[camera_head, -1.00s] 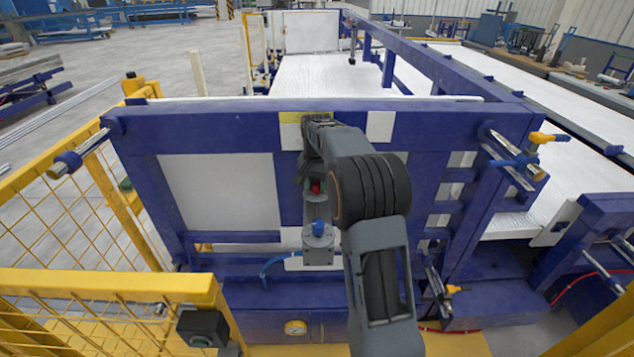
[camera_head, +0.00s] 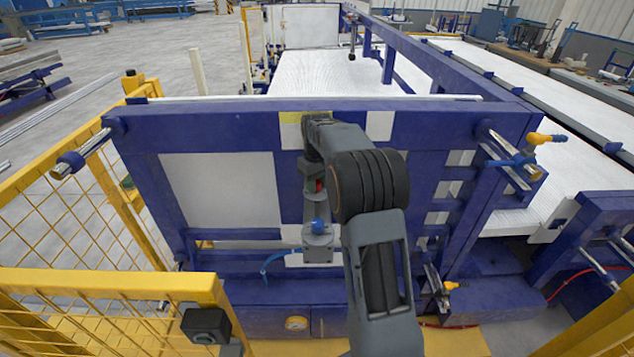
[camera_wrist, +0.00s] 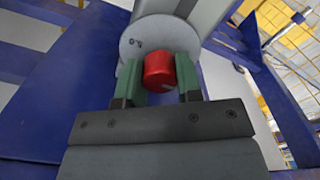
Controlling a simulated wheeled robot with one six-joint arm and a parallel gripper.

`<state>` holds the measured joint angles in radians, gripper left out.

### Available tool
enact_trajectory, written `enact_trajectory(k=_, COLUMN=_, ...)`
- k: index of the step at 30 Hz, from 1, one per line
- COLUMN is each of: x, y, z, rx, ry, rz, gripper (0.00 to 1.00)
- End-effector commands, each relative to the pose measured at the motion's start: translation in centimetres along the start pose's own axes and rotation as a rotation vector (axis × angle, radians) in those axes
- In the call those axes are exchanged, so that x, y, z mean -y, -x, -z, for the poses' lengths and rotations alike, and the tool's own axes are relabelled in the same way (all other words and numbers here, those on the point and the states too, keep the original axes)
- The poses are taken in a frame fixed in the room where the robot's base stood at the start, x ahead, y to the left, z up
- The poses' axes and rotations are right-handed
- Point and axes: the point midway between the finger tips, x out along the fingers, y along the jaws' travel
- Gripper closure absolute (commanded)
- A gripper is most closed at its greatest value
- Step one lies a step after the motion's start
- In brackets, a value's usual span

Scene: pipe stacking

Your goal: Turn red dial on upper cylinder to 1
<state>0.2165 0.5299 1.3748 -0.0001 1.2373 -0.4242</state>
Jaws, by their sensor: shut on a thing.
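The red dial (camera_wrist: 159,72) sits on the round grey end face of the upper cylinder (camera_wrist: 150,40) in the wrist view. Dark markings that look like "0" show on the face above the dial. My gripper (camera_wrist: 159,80) has its green fingers on either side of the dial, shut on it. In the head view only a small part of the red dial (camera_head: 319,185) shows, below my wrist and beside my arm. The dial's pointer mark cannot be made out.
A lower grey fitting with a blue knob (camera_head: 318,227) stands just below the dial on the blue frame (camera_head: 220,130). Yellow mesh fencing (camera_head: 100,290) is at the left. Blue clamp handles (camera_head: 510,160) stick out at the right.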

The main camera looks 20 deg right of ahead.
Motion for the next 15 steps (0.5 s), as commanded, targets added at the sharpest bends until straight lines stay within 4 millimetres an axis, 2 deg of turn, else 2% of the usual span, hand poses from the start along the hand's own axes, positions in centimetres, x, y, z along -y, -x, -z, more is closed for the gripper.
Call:
enact_trajectory(k=6, x=0.01, y=0.07, z=0.00, rx=0.000, ry=0.113, rz=0.000, gripper=0.91)
enact_trajectory(k=15, x=0.01, y=0.06, z=0.01, rx=-0.001, ry=0.188, rz=0.000, gripper=0.91)
